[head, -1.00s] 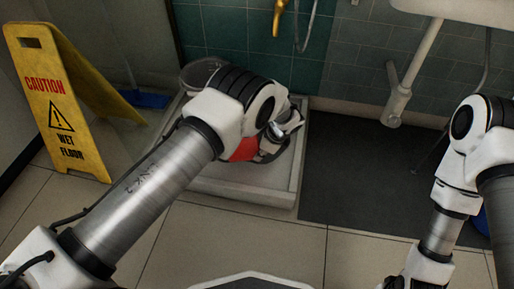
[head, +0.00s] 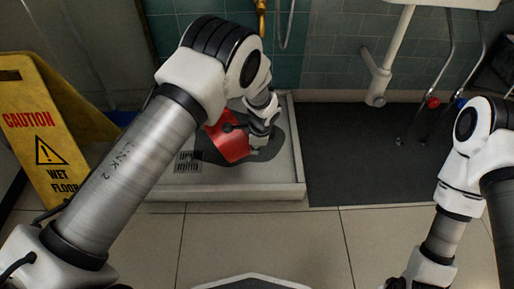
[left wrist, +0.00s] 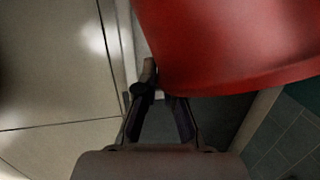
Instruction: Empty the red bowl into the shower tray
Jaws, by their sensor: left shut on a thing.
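The red bowl (head: 227,143) hangs steeply tilted over the pale shower tray (head: 250,193). My left gripper (head: 240,128) is shut on its rim. In the left wrist view, the fingers (left wrist: 160,105) meet the bowl's edge and the red wall (left wrist: 235,45) fills the upper right. A dark, wet-looking patch (head: 272,146) spreads on the tray floor around and right of the bowl. The bowl's inside is hidden, so I cannot tell what it holds. My right arm shows at the right, but its gripper is out of view.
A drain grate (head: 187,162) lies in the tray, left of the bowl. A yellow wet-floor sign (head: 50,130) stands at the left. A dark mat (head: 350,150) lies right of the tray. A brass tap (head: 261,15) is on the tiled wall behind. Front floor is clear.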

